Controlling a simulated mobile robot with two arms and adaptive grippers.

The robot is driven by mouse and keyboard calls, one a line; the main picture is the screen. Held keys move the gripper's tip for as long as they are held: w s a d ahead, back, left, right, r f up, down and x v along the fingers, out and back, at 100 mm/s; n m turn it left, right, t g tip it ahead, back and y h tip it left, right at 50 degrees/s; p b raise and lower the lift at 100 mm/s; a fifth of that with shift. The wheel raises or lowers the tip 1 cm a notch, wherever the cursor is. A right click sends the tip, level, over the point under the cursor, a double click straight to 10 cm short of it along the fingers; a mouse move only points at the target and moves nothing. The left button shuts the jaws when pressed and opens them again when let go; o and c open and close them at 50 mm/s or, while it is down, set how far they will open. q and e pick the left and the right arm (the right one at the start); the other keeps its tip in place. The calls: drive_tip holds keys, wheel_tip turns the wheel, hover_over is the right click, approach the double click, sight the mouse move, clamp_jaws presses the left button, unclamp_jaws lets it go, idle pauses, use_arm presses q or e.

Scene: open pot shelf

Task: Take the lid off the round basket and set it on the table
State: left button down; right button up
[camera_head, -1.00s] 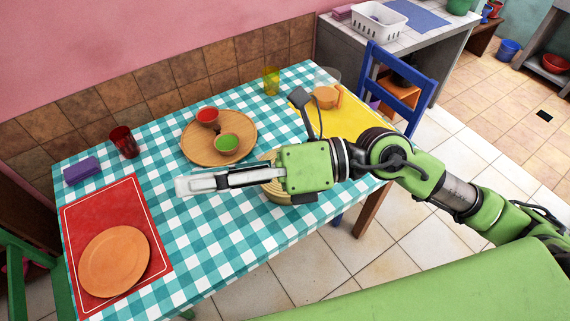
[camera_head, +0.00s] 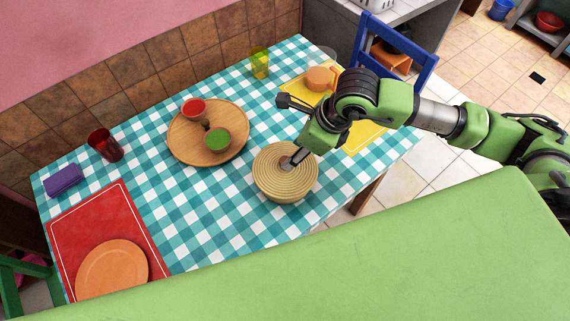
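The round woven basket (camera_head: 277,198) stands on the checked table (camera_head: 236,228), near its front right edge. Its ridged straw lid (camera_head: 270,178) is on top and covers it. My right gripper (camera_head: 288,163) points down at the middle of the lid, with its fingertips at or just over the centre. The fingers hide the centre, so I cannot tell whether they hold a knob or are open. My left gripper is out of view.
Left of the basket is a round wooden tray (camera_head: 180,150) with a red-filled bowl (camera_head: 194,110) and a green-filled bowl (camera_head: 217,140). An orange cup (camera_head: 320,78) stands behind my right arm. Bare cloth lies between the basket and the red placemat (camera_head: 75,228).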

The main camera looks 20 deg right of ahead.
drive_tip(key=p+x, duration=0.1)
drive_tip(key=x, duration=0.2)
drive_tip(key=shift+d+p, duration=0.1)
drive_tip(key=shift+p, duration=0.25)
drive_tip(key=shift+w+f+p, duration=0.2)
drive_tip(key=shift+f, duration=0.4)
drive_tip(key=shift+w+f+p, duration=0.2)
drive_tip(key=shift+f, duration=0.4)
drive_tip(key=shift+w+a+f, duration=0.1)
drive_tip(key=shift+a+f, duration=0.2)
drive_tip(key=shift+f, duration=0.15)
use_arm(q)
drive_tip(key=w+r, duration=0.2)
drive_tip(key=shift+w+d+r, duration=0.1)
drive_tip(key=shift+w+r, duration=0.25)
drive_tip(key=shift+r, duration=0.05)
use_arm(e)
clamp_jaws()
